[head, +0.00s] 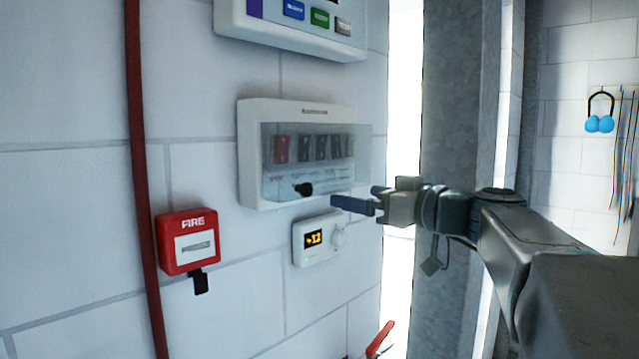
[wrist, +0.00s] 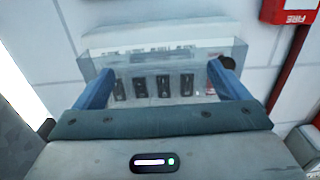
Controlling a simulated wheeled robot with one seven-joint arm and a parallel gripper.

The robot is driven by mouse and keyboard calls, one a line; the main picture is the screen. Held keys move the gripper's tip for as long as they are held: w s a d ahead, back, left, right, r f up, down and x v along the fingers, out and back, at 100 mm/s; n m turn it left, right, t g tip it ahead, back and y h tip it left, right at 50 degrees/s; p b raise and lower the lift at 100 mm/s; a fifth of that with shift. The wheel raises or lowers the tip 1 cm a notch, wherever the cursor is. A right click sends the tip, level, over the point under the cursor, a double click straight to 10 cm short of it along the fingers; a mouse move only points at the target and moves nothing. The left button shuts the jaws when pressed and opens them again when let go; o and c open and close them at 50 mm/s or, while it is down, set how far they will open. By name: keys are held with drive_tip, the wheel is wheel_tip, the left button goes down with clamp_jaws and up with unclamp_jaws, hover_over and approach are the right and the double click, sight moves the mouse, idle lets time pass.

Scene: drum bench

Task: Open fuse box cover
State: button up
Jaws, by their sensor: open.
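The fuse box (head: 255,109) is a white unit on the tiled wall. Its clear cover (head: 310,172) lies over a row of one red and several dark switches and looks closed. A black knob (head: 303,190) sits at the cover's lower edge. My gripper (head: 357,198) is open and empty, to the right of the knob near the box's lower right. In the wrist view, the blue fingers of my gripper (wrist: 158,84) stand apart in front of the clear cover (wrist: 160,53). The knob (wrist: 227,61) shows by the right finger's tip; contact cannot be told.
A thermostat (head: 318,239) is just below the fuse box. A red fire call point (head: 188,242) and red pipe (head: 140,180) are to the left. A panel with coloured buttons (head: 290,40) is above. A metal column (head: 455,110) stands behind my arm.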

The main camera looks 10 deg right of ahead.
sight(337, 192)
drive_tip(key=shift+p+x, duration=0.6)
drive_tip(key=shift+x, duration=1.7)
drive_tip(key=shift+c, duration=0.3)
drive_tip(key=c, duration=1.3)
drive_tip(key=shift+s, duration=0.1)
drive_tip(key=shift+c, duration=0.2)
